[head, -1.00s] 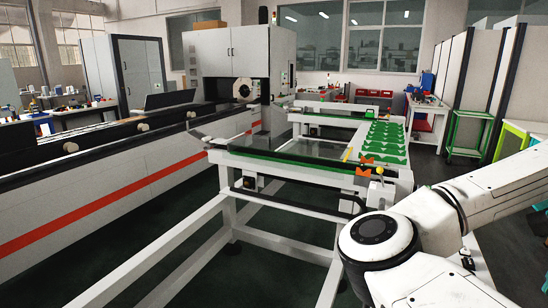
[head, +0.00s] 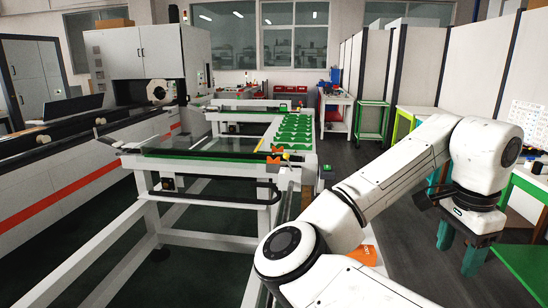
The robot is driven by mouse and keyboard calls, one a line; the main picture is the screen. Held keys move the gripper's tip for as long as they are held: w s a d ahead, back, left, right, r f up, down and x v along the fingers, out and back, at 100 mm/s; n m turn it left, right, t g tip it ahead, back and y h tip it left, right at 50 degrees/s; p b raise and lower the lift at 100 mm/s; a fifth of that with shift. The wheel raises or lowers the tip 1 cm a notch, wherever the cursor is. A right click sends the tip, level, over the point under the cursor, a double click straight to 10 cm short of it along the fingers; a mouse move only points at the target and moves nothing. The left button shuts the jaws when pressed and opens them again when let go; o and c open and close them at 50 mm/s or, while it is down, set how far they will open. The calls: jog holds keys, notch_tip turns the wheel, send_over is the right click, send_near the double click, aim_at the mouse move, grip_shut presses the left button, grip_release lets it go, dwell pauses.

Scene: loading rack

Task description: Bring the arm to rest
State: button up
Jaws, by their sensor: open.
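My white arm reaches from the bottom centre up to the right in the head view. My gripper (head: 459,256) hangs below the wrist at the right, with its teal fingers pointing down. The fingers are apart and I see nothing between them. It is well to the right of the loading rack (head: 217,240), above or in front of the dark floor.
The white loading rack carries green shaped pieces (head: 293,128). A long machine with a red stripe (head: 60,195) runs along the left. A green-topped table (head: 522,270) is close to my gripper at the right. A green cart (head: 371,120) stands farther back.

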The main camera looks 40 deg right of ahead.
jog(key=w+d+f+n+t+h, duration=0.1)
jog(key=w+f+n+t+h, duration=0.1)
jog(key=w+f+n+h, duration=0.6)
jog(key=w+a+f+n+t+y, duration=0.2)
jog(key=w+a+f+n, duration=0.1)
jog(key=a+f+n, duration=0.3)
jog(key=w+a+f+n+t+y, duration=0.25)
jog(key=a+f+n, duration=0.25)
jog(key=a+n, duration=0.25)
jog(key=s+a+f+n+g+y, duration=0.1)
jog(key=s+a+f+n+y, duration=0.1)
jog(key=a+f, duration=0.45)
jog(key=s+a+f+n+y, duration=0.2)
jog(key=s+a+f+y, duration=0.1)
jog(key=a, duration=0.6)
jog(key=s+f+g+b, duration=0.2)
jog(key=s+f+b, duration=0.3)
jog(key=f, duration=0.2)
jog(key=s+d+f+g+b, duration=0.1)
jog(key=s+f+g+b, duration=0.1)
jog(key=s+f+b, duration=0.3)
notch_tip(320, 180, down, 4)
jog(key=shift+d+r+m, duration=0.2)
jog(key=shift+m, duration=0.15)
